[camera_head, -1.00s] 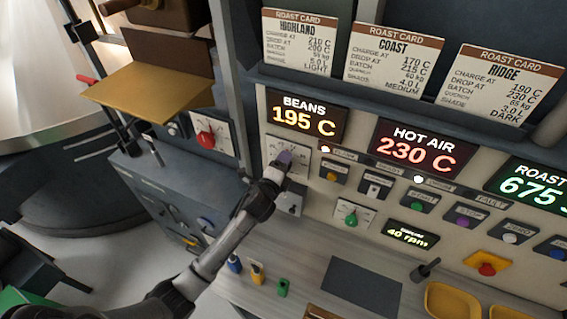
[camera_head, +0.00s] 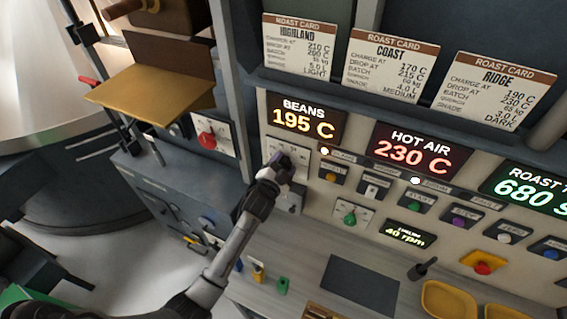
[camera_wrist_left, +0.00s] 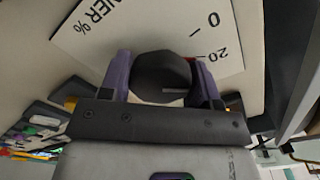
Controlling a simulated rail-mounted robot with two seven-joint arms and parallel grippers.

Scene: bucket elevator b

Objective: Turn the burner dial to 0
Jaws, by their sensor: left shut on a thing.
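The burner dial is a dark round knob (camera_wrist_left: 160,72) on a white plate in the left wrist view. The plate's printing partly reads "NER %", with 0 and 20 marks and a small red mark near 20. The dial plate (camera_head: 300,153) also shows below the BEANS display in the head view. My left gripper (camera_wrist_left: 160,82) is shut on the knob, with a purple finger on each side. In the head view my left gripper (camera_head: 280,164) hides the knob. The knob's pointer setting cannot be read clearly. My right gripper is not in view.
A red dial (camera_head: 207,140) is on the left and a green dial (camera_head: 350,217) at the lower right. Several buttons line the panel. A brass tray (camera_head: 150,92) juts out at the upper left. A grey counter with a dark mat (camera_head: 360,285) lies below.

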